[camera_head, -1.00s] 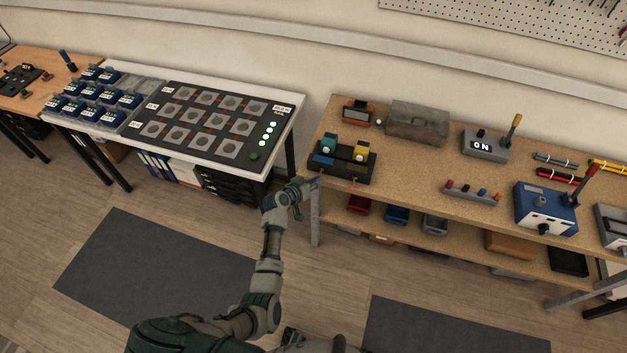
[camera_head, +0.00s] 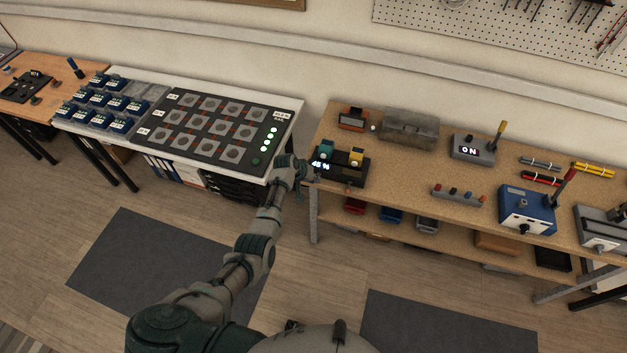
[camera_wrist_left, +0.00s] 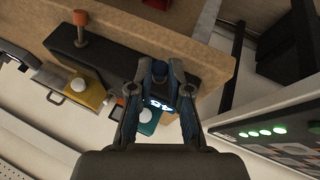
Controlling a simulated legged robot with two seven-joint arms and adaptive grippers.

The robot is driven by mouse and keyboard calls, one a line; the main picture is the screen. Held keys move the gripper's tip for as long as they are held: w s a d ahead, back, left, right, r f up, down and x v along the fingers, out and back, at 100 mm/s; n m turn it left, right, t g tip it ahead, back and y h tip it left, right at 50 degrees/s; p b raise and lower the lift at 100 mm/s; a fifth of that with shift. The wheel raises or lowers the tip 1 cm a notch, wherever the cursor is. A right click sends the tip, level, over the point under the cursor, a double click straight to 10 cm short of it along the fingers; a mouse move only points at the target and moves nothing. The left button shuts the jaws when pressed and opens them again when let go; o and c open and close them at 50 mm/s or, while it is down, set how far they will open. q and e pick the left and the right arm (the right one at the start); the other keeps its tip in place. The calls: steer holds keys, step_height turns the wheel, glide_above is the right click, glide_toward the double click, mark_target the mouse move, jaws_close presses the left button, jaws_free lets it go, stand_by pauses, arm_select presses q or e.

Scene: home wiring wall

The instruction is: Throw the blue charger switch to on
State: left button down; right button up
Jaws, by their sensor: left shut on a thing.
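The charger (camera_head: 345,178) is a black box with a teal battery (camera_head: 326,150) and a yellow battery (camera_head: 356,157), at the left end of the wooden bench. Its left display (camera_head: 320,164) is lit with digits. My left gripper (camera_head: 308,173) is at the charger's left front. In the left wrist view, the rounded tip of the blue charger switch (camera_wrist_left: 159,67) shows between the fingertips of my gripper (camera_wrist_left: 157,78), which is shut on it. The charger's other switch, with an orange-red knob (camera_wrist_left: 80,17), stands clear. The blue switch is hidden in the head view. My right gripper is out of view.
A white table (camera_head: 285,135) with a black panel and green lights is close on the left, across a narrow gap. A grey toolbox (camera_head: 409,127), an "ON" switch box (camera_head: 472,149) and a blue unit (camera_head: 526,210) stand farther right on the bench.

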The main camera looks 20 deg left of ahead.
arm_select(q)
steer(key=g+b, duration=0.1)
steer(key=b, duration=0.1)
steer(key=w+r+g+b, duration=0.1)
steer(key=shift+w+a+r+g+b, duration=0.1)
steer(key=shift+a+r+g+b, duration=0.1)
steer(key=shift+g+b, duration=0.2)
steer(key=shift+d+n, duration=0.1)
steer(key=shift+n, duration=0.2)
steer(key=shift+r, duration=0.1)
steer(key=c, duration=1.1)
jaws_free()
steer(key=shift+w, duration=0.1)
steer(key=shift+f, duration=0.25)
steer(key=shift+r, duration=0.1)
